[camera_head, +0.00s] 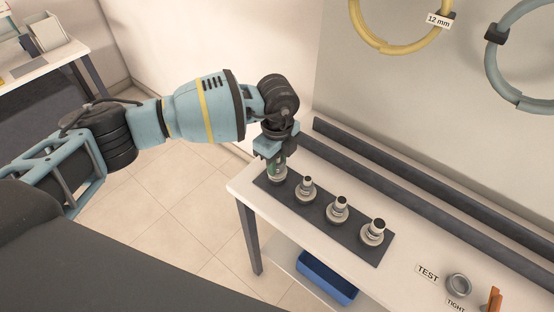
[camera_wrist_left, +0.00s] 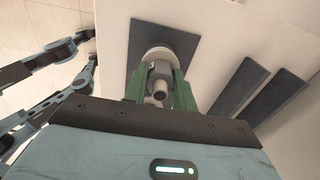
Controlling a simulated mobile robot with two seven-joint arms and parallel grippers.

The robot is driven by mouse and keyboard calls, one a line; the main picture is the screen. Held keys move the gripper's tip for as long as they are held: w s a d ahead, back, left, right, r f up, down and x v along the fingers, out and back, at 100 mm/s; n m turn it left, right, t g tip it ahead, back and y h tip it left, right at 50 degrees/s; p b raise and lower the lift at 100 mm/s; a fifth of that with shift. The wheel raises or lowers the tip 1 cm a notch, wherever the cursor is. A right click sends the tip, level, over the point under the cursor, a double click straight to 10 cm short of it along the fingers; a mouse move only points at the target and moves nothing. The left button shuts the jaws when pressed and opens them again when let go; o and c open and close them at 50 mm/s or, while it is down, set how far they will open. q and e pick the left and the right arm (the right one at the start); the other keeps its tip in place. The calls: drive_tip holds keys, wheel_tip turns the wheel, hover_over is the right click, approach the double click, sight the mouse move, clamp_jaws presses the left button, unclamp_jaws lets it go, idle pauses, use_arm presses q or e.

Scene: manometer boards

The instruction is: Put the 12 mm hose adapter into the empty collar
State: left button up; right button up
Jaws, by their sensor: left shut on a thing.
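Adapters with round pale bases and narrower necks stand in a row on a dark plate (camera_head: 345,243). My left gripper (camera_head: 276,165) is at the left end of this row, pointing down, its green fingers shut on the leftmost adapter (camera_head: 277,178). In the left wrist view this adapter (camera_wrist_left: 160,83) sits between the fingers, its round base over the dark plate. I cannot tell whether it touches the plate, and no size shows on it. Three other adapters stand free, one in the middle (camera_head: 338,209). A grey ring-shaped collar (camera_head: 459,284) with an open middle sits at the right.
A TEST label (camera_head: 427,274) and a TIGHT label (camera_head: 456,305) lie near the collar, with an orange part (camera_head: 494,299) beside it. A yellow hose (camera_head: 392,47) tagged 12 mm and a grey hose (camera_head: 497,75) hang on the wall. Dark rails (camera_head: 400,180) run behind the plate. A blue bin (camera_head: 327,278) is below.

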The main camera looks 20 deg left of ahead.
use_arm(q)
drive_tip(key=shift+f, duration=0.6)
use_arm(e)
drive_tip(key=shift+s+f, duration=0.1)
drive_tip(key=shift+f, duration=0.1)
use_arm(q)
drive_tip(key=o, duration=0.7)
drive_tip(key=shift+r+p, duration=2.8)
drive_tip(key=shift+r, duration=2.75)
use_arm(e)
drive_tip(key=w+r+t, duration=0.2)
drive_tip(key=w+r, duration=0.4)
drive_tip(key=r, duration=0.3)
drive_tip(key=shift+w, duration=0.35)
use_arm(q)
drive_tip(key=shift+f, duration=0.1)
use_arm(e)
drive_tip(key=shift+r, duration=0.1)
